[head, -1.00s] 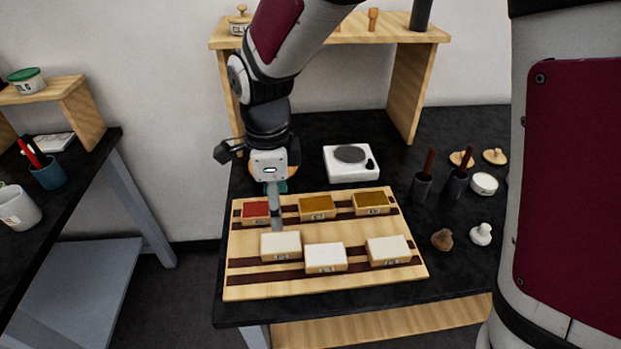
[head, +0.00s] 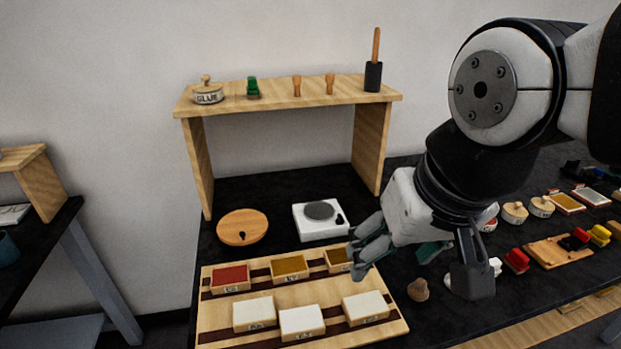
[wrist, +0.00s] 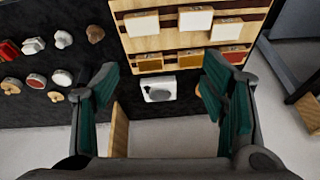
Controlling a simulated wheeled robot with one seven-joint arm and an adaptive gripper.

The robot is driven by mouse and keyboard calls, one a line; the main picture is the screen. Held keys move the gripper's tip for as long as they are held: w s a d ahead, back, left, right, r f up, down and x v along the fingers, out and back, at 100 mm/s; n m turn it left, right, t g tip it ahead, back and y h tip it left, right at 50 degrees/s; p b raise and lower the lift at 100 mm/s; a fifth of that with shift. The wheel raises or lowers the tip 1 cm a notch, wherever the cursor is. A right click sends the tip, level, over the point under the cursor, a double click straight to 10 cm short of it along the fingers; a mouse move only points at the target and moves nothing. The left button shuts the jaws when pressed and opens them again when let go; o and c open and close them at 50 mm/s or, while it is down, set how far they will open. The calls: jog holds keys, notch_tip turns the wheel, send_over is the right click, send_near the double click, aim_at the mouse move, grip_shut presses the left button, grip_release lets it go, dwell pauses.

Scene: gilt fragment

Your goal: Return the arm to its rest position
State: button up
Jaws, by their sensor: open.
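My gripper (head: 418,268) hangs over the right part of the dark table in the head view, above and to the right of the wooden tray. In the wrist view its two green-padded fingers (wrist: 168,105) stand wide apart with nothing between them that they touch. The arm is bent, its large joint filling the upper right of the head view.
A wooden tray (head: 220,329) holds several small colored and white blocks. A white scale (head: 321,230), a round wooden board (head: 242,227) and a wooden shelf (head: 330,98) stand behind it. Small jars, stamps and a board (head: 551,252) crowd the table's right side.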

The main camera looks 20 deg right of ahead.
jog(key=shift+s+d+n, duration=0.25)
jog(key=shift+s+n, duration=0.15)
jog(key=shift+s, duration=0.05)
jog(key=shift+s+d+n, duration=0.2)
jog(key=shift+s+n, duration=0.2)
jog(key=shift+s, duration=0.05)
dwell(0.7)
